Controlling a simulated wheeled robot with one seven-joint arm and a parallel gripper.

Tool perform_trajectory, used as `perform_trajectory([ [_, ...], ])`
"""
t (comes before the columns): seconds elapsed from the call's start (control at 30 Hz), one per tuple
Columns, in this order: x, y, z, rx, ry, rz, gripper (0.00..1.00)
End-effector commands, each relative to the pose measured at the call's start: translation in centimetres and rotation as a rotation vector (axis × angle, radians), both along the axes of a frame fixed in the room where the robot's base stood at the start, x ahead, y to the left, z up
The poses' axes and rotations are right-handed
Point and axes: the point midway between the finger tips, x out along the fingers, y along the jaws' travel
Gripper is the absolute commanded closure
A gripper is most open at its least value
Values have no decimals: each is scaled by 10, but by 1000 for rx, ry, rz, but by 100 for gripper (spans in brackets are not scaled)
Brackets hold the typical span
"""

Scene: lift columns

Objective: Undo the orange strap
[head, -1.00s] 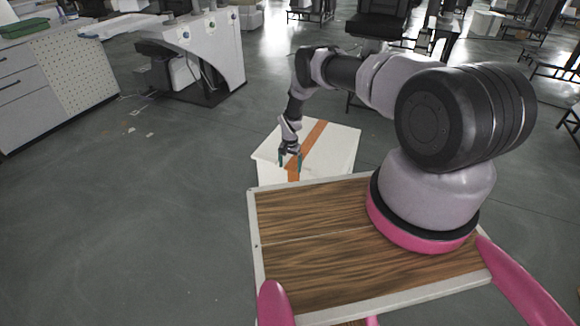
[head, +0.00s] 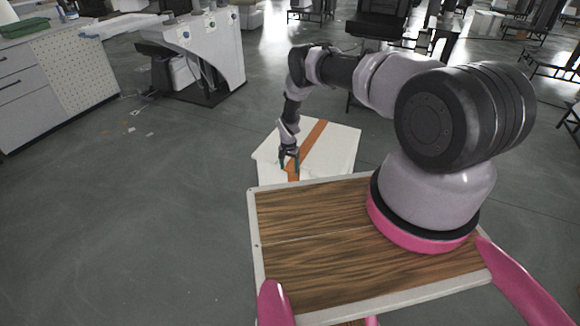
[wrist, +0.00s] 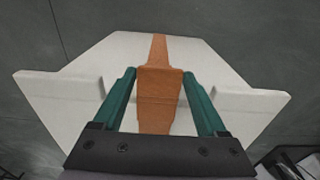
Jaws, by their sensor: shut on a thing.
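The orange strap (head: 313,139) runs across the top of a white box (head: 340,150) on the floor. In the wrist view the strap (wrist: 157,105) passes between the two green fingers of my gripper (wrist: 159,78), with the fingertips at its edges. My gripper (head: 289,164) is over the near left part of the box in the head view and is shut on the strap. The box (wrist: 105,55) also fills the middle of the wrist view, with a raised white piece at each side. The strap's near end is partly hidden by my gripper.
My wooden deck edge (head: 252,230) is close to the near side of the box. A white cabinet (head: 50,85) and a white desk unit (head: 205,45) stand at the far left. Chairs (head: 380,20) are at the back. The floor left of the box is clear.

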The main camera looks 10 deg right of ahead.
Motion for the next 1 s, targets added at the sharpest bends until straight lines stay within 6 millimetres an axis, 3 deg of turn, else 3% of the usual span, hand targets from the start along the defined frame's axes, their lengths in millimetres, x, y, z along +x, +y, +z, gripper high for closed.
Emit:
perform_trajectory([
  [0.3,-25,20,-12,-119,-156,14,100],
  [1.0,-75,53,-68,-111,-144,-1,100],
])
